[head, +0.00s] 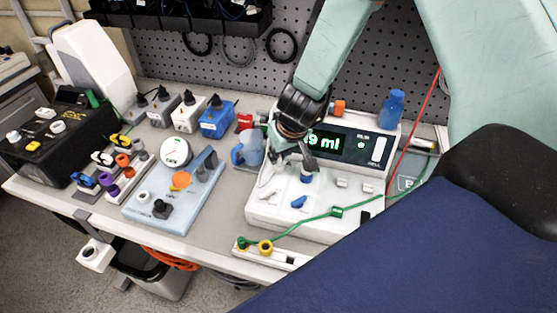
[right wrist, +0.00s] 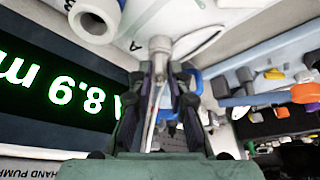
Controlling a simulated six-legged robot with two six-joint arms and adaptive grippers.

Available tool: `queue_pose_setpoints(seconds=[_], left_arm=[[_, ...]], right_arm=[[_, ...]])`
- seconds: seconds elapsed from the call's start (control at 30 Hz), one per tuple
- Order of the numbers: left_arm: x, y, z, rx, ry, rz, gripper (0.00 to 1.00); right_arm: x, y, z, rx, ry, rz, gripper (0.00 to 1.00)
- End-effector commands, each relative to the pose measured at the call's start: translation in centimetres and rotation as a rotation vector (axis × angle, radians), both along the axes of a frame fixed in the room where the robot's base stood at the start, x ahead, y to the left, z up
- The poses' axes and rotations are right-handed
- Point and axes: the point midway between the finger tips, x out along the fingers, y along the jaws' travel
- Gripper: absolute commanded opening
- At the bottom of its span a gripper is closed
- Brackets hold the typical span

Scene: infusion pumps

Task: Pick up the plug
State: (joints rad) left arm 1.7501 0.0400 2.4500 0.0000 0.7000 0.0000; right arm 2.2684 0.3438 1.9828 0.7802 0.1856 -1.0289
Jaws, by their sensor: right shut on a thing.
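My right gripper (head: 290,155) reaches down from the top onto the front of the white infusion pump (head: 330,222), left of its lit green display. In the right wrist view its two dark fingers (right wrist: 159,95) are closed around a slim pale piece, apparently the plug (right wrist: 159,44), with a grey-white rounded end showing past the fingertips. Most of that piece is hidden between the fingers. In the head view the gripper covers it, so whether it touches the pump is unclear. My left gripper is not in view.
A blue knob (head: 306,174) and a blue lever (head: 298,202) sit on the pump close by. A green cable (head: 300,224) crosses its front. A pale blue board (head: 165,210), several boxes with black plugs and a black case (head: 55,140) stand left. A blue-topped surface (head: 420,240) fills the lower right.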

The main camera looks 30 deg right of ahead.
Motion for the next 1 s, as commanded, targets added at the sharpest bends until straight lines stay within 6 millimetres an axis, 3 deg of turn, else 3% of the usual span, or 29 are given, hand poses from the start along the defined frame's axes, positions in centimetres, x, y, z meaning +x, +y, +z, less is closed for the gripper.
queue_pose_setpoints(seconds=[0.27,0.73,1.0], left_arm=[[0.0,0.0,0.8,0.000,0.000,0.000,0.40],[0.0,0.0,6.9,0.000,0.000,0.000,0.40],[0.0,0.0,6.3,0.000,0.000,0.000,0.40]], right_arm=[[0.0,0.0,1.0,0.000,0.000,0.000,0.01],[0.0,0.0,8.1,0.001,-0.001,-0.001,0.01],[0.0,0.0,9.4,0.000,-0.002,-0.002,0.01]])
